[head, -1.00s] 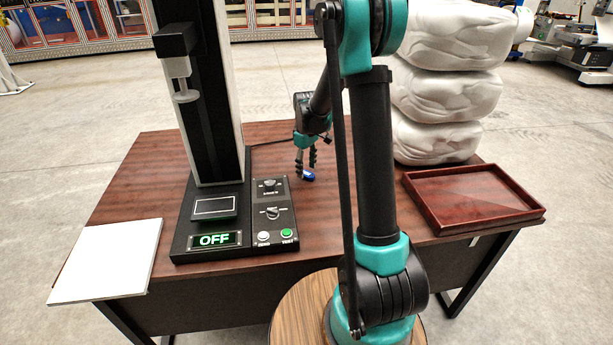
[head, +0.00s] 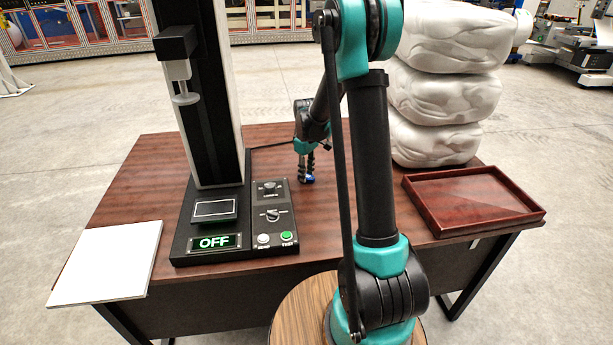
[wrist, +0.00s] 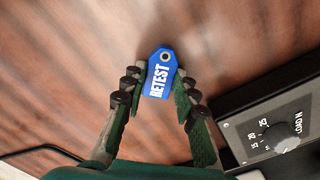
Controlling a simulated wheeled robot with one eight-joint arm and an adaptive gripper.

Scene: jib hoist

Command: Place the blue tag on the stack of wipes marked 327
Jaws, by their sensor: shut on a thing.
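The blue tag (wrist: 160,75) carries the word RETEST and has a hole at one end. It is between the fingertips of my gripper (wrist: 160,88), which is shut on it. In the head view my gripper (head: 306,178) points down at the table behind the machine's control panel, with a bit of the blue tag (head: 308,180) at its tips. I cannot tell whether the tag still touches the table. White wrapped bundles (head: 440,95) are stacked at the back right, partly behind my arm. No number 327 is readable on them.
A test machine (head: 215,215) with an OFF display, knobs and buttons stands left of my gripper. A white board (head: 107,262) lies at the left table edge. A red-brown tray (head: 475,203) sits at the right. The table (head: 165,165) is bare at the back left.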

